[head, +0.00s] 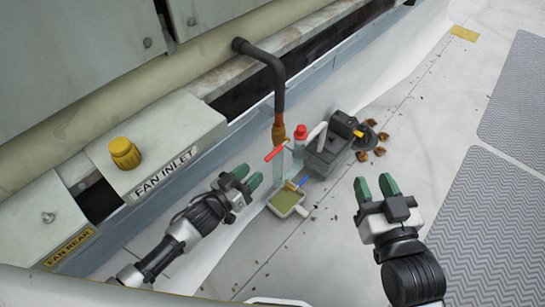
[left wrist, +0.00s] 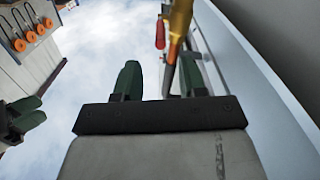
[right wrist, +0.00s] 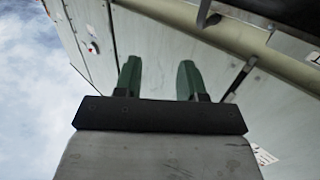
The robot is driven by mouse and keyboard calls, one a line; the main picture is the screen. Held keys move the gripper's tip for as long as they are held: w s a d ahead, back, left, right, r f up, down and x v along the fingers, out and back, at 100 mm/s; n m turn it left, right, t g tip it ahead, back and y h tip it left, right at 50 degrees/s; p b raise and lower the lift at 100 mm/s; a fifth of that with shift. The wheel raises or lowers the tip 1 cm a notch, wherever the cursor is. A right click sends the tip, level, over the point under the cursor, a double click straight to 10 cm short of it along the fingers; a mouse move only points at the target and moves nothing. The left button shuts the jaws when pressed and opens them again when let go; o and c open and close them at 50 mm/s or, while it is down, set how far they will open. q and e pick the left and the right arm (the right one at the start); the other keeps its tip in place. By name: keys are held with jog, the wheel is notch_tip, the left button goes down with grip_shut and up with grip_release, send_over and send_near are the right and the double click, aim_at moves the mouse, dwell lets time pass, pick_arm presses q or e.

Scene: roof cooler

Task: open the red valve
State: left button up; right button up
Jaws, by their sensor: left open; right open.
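The red valve handle (head: 275,153) is a small red lever beside the lower end of a dark bent pipe (head: 279,85) with a brass fitting (head: 279,132). It also shows in the left wrist view (left wrist: 160,34), beyond the fingertips, next to the brass part (left wrist: 180,20). My left gripper (head: 247,176) is open and empty, a little below and left of the handle in the head view, apart from it. My right gripper (head: 375,184) is open and empty, well to the right. The right wrist view shows its green fingers (right wrist: 158,78) but no valve.
A clear bottle with a red cap (head: 300,132), a blue lever (head: 297,184), a square tray (head: 286,201) and a dark pump-like box (head: 334,148) crowd close to the valve. The "FAN INLET" housing (head: 170,130) lies left. Pale roof floor is open at right, with scattered leaves.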

aim_at(268, 156)
pick_arm(q)
jog(key=b+x, duration=0.2)
jog(key=x, duration=0.5)
jog(key=shift+w+d+f, duration=0.1)
jog(key=shift+w, duration=0.1)
jog(key=shift+b+x, duration=0.3)
jog(key=shift+x, duration=0.65)
pick_arm(e)
notch_tip(268, 156, up, 8)
jog(key=s+t+y, duration=0.2)
jog(key=t, duration=0.5)
jog(key=shift+a+f+y, duration=0.15)
jog(key=shift+a+y, duration=0.15)
jog(key=shift+a, duration=0.1)
jog(key=shift+s, duration=0.1)
pick_arm(q)
grip_shut()
